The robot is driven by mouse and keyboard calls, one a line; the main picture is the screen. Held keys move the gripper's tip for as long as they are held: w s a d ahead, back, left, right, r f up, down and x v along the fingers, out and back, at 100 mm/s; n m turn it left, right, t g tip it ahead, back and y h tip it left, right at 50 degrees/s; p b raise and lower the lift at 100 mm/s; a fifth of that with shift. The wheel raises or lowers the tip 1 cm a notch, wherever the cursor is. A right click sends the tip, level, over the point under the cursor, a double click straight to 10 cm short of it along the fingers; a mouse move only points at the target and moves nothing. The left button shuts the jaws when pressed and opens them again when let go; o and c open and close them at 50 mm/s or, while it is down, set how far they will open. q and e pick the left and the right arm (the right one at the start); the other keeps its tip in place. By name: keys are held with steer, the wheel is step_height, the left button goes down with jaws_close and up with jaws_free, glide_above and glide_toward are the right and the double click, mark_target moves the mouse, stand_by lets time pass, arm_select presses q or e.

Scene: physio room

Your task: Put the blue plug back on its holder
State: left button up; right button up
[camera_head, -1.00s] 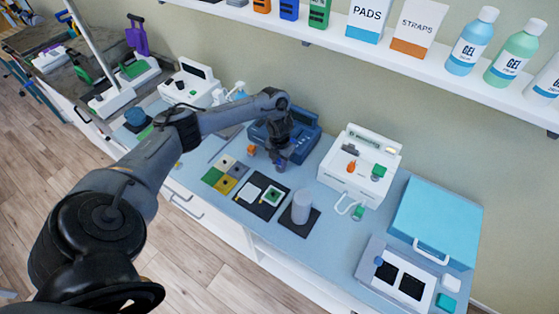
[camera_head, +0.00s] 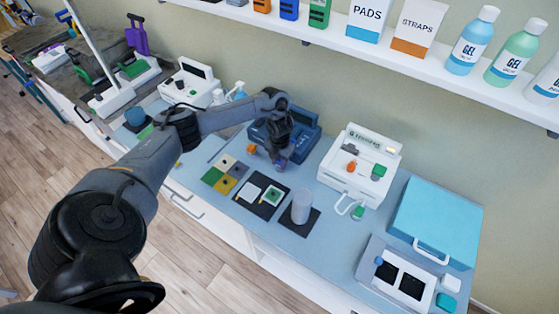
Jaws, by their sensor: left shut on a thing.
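My left gripper (camera_head: 281,161) reaches down at the front of the dark blue device (camera_head: 309,147). It is shut on a small bluish thing, which seems to be the blue plug. The fingers hide most of it, and I cannot tell whether it touches the device. An orange plug (camera_head: 251,150) stands at the device's left front corner. The white unit (camera_head: 335,178) to the right carries an orange plug (camera_head: 351,166) and a green plug (camera_head: 378,171). I cannot make out with certainty which spot is the blue plug's holder. My right gripper is not in view.
A grey cylinder (camera_head: 301,206) stands on a dark mat in front. Dark pads (camera_head: 262,196) and coloured squares (camera_head: 212,176) lie to its left. A light blue case (camera_head: 435,218) and a white tray (camera_head: 373,278) are at the right. A shelf (camera_head: 400,55) runs above.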

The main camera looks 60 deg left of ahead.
arm_select(q)
steer(key=shift+f+b, duration=0.45)
steer(key=shift+f, duration=0.15)
steer(key=shift+f+b, duration=0.35)
steer(key=shift+f, duration=0.15)
stand_by(0.3)
stand_by(0.4)
steer(key=o, duration=1.4)
steer(key=shift+c, duration=0.2)
steer(key=shift+r, duration=0.2)
steer(key=shift+r+p, duration=2.95)
steer(key=shift+r, duration=0.45)
